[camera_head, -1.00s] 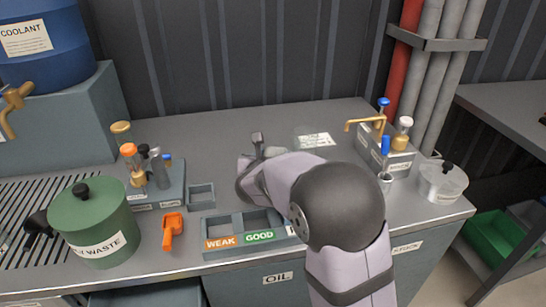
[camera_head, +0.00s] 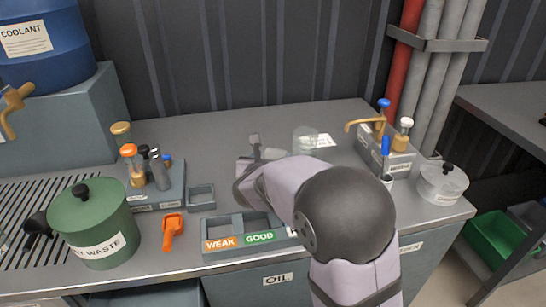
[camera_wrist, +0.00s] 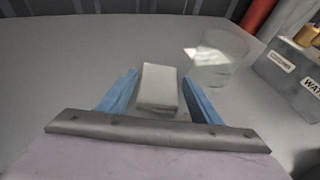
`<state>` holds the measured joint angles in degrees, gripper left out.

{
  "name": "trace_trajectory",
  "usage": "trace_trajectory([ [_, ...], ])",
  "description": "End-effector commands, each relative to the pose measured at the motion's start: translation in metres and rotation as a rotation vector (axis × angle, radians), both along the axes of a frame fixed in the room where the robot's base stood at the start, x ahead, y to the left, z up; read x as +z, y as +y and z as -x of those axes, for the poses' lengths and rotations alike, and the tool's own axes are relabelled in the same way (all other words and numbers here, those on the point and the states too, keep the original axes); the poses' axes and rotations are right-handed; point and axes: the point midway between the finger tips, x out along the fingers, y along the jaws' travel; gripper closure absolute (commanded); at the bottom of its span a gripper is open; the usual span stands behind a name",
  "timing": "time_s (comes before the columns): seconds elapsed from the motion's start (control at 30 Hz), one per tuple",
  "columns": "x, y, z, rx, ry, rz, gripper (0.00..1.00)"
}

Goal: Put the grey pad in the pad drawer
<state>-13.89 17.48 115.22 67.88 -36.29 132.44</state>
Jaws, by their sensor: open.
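A light grey block, which looks like the grey pad (camera_wrist: 159,85), is between the blue fingers of my gripper (camera_wrist: 160,92) in the wrist view. My gripper is open, with a gap on each side of the block. In the head view my gripper (camera_head: 262,150) is low over the back middle of the bench, partly hidden by my arm. No readable pad drawer label shows. A grey drawer-like front (camera_head: 150,294) is under the bench at lower left, and a front labelled OIL (camera_head: 277,279) is beside it.
A clear beaker (camera_head: 305,139) stands right of my gripper, near a white label. A labelled tray (camera_head: 238,243) is at the front edge. An orange scoop (camera_head: 172,232), green waste pot (camera_head: 95,225) and bottle rack (camera_head: 160,195) are left. Another rack (camera_head: 388,158) is right.

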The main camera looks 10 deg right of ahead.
Motion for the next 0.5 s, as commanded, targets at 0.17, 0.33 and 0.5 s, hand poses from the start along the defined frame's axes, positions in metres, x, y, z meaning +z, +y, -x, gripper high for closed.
trace_trajectory([
  [0.17,0.013,0.012,0.027,0.003,-0.003,-0.002,0.42],
  [0.33,0.046,0.011,0.028,-0.001,-0.005,-0.003,0.42],
  [0.5,0.069,0.011,0.028,0.000,-0.003,-0.002,0.42],
])
